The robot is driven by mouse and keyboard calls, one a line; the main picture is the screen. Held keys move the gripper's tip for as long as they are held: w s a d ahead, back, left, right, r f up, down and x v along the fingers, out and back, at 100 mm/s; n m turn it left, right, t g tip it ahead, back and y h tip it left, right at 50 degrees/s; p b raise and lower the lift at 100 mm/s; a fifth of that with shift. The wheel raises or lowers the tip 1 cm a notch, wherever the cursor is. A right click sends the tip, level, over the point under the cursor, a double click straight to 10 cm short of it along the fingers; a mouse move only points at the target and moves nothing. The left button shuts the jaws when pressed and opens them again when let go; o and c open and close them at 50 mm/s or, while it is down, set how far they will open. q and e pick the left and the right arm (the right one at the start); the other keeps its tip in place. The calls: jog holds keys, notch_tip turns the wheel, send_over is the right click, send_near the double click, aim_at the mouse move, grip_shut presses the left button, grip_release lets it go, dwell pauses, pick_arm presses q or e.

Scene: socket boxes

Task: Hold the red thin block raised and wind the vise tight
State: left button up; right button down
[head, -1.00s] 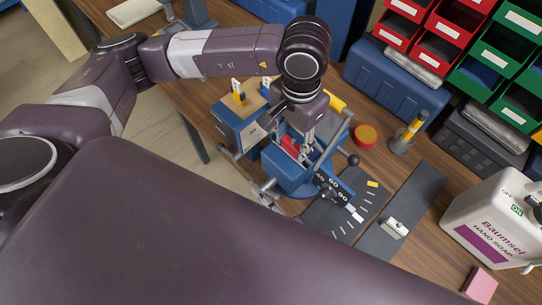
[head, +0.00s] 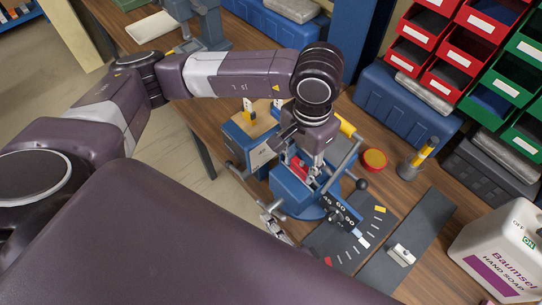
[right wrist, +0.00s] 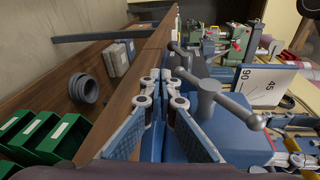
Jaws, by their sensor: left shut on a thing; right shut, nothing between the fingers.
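The blue vise (head: 290,197) stands on the wooden bench in the head view, with a black angle dial (head: 342,212) on its side. The red thin block (head: 299,169) shows between the vise jaws, partly hidden. My left gripper (head: 303,163) reaches down from above and is shut on it. My right gripper (head: 271,214) is at the near end of the vise, shut and empty. In the right wrist view its fingers (right wrist: 163,82) are close up, just left of a grey crossbar handle (right wrist: 208,98) on the blue vise; I cannot tell whether they touch it.
A red-and-yellow round tin (head: 374,160), a grey holder (head: 411,167) and a soap canister (head: 500,248) stand to the right. Blue and dark cases and red and green bins line the back. A blue block-holding box (head: 248,137) sits left of the vise.

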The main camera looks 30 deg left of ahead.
jog(key=s+d+f, duration=0.2)
jog(key=s+d, duration=0.3)
jog(key=d, duration=0.5)
jog(key=w+a+r+n+g+h, duration=0.2)
jog(key=a+r+n+g, duration=0.55)
jog(key=a, duration=0.25)
jog(key=w+d+r+n+t+h, duration=0.1)
jog(key=w+d+r+n+h, duration=0.1)
jog(key=d+r+n, duration=0.5)
jog(key=w+r+n+t+h, duration=0.1)
jog(key=r+n+h, duration=0.25)
jog(key=r, duration=0.65)
jog(key=a+f+n, duration=0.1)
jog(key=a+f, duration=0.2)
jog(key=f, duration=0.7)
jog(key=shift+w+a+f, duration=0.2)
jog(key=shift+w+f, duration=0.05)
jog(key=shift+w, duration=0.05)
